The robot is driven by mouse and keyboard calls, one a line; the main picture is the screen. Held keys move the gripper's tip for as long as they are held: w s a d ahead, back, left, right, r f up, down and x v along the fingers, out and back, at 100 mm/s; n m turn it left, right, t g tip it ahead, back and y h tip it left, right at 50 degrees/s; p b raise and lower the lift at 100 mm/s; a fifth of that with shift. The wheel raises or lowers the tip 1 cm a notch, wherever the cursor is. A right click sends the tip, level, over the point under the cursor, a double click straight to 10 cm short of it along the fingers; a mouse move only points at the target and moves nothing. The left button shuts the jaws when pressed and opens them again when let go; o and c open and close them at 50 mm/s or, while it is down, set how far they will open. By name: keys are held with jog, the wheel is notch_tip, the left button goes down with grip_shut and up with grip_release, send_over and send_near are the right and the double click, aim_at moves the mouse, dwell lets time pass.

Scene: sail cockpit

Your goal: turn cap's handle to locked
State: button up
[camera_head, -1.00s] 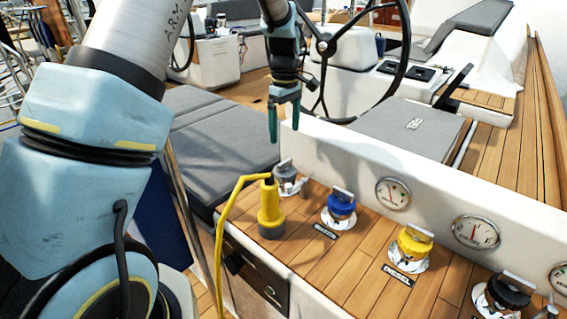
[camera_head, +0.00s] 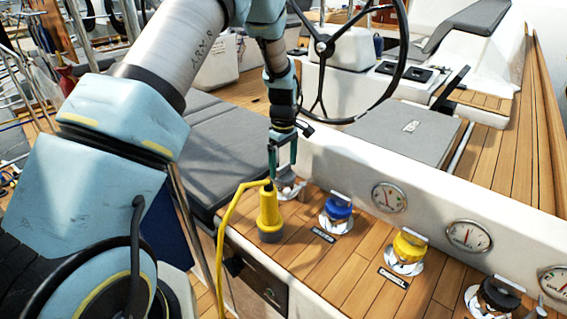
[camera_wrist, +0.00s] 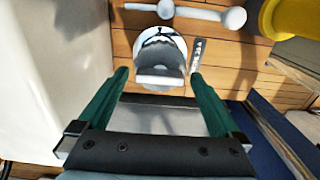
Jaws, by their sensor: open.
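A grey cap (camera_head: 290,190) with a raised flat handle sits in a round metal fitting on the teak ledge, at the far end of a row of caps. My gripper (camera_head: 281,172) is just above it, pointing down, and partly hides it. In the wrist view the grey cap (camera_wrist: 160,55) lies ahead of my open gripper (camera_wrist: 159,76), its handle (camera_wrist: 160,77) crosswise between the two green fingertips. The fingers appear empty. I cannot tell whether they touch the handle. A small label plate (camera_wrist: 198,52) lies beside the fitting.
A yellow plug with a cable (camera_head: 269,215) stands close by on the ledge. A blue cap (camera_head: 338,208), a yellow cap (camera_head: 409,246) and a black cap (camera_head: 498,295) continue the row. A white wall with gauges (camera_head: 389,197) rises behind. A steering wheel (camera_head: 322,50) stands beyond.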

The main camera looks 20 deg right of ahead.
jog(key=shift+c, duration=0.2)
jog(key=c, duration=1.3)
jog(key=shift+o, duration=0.2)
jog(key=shift+m, duration=0.4)
jog(key=m+b, duration=0.1)
jog(key=m, duration=0.2)
jog(key=shift+m+b, duration=0.3)
jog(key=shift+m, duration=0.1)
jog(key=m+b, duration=0.1)
jog(key=m, duration=0.3)
jog(key=shift+m, duration=0.3)
jog(key=m, duration=0.4)
jog(key=shift+m, duration=2.5)
